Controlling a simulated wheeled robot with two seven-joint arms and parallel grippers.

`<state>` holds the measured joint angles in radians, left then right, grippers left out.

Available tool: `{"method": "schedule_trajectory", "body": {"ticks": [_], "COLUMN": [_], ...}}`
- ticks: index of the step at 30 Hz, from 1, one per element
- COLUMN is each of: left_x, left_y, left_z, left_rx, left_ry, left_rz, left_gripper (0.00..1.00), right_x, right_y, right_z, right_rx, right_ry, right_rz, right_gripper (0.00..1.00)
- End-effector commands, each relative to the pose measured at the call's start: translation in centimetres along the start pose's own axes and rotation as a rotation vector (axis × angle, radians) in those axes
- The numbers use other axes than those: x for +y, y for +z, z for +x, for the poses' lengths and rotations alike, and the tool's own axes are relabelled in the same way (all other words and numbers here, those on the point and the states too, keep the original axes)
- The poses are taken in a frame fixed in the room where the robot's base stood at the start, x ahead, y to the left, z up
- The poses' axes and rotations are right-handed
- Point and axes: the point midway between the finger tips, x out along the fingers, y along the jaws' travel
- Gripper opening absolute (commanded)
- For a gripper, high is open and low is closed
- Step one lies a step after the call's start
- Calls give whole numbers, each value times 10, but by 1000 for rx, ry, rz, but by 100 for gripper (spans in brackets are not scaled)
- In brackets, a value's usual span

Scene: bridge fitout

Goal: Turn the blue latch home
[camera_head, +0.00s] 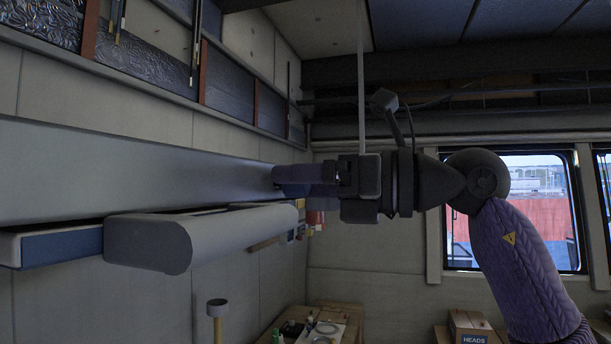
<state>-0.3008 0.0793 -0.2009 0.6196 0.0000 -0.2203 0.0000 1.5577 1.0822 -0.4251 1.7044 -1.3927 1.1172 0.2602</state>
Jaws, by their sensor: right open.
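My right gripper (338,176) comes in from the right and points left at the wall units, near the middle of the view. A dark blue-purple piece (298,174) lies at its tips, against the end of a long grey housing (130,175). This piece may be the blue latch, but its shape is dim and partly covered by the gripper. The right jaws are open. I cannot tell whether they touch the piece or stand around it. My left gripper is out of view.
A rounded grey unit (200,235) and a blue-faced box (60,246) project below the housing. A yellow post with a grey cap (217,308) stands below. A low table (350,318) holds small items. Cartons (468,326) stand lower right, below the window.

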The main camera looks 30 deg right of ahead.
Motion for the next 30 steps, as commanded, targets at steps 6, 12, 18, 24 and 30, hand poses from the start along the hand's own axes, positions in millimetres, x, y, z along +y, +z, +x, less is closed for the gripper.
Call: {"method": "schedule_trajectory", "body": {"ticks": [6, 12, 18, 24, 30], "left_x": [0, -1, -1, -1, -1], "left_y": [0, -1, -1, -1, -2], "left_z": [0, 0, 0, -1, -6], "left_rx": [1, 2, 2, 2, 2], "left_ry": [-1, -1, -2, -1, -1], "left_rz": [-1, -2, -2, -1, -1], "left_gripper": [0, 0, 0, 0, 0], "right_x": [0, 0, 0, 0, 0], "right_y": [0, 0, 0, 0, 1], "right_z": [0, 0, -1, -1, -1], "right_rx": [0, 0, 0, 0, -1], "right_ry": [0, 0, 0, 0, -1], "right_rz": [0, 0, 0, 25, 124], "right_gripper": [68, 25, 0, 0, 0]}}
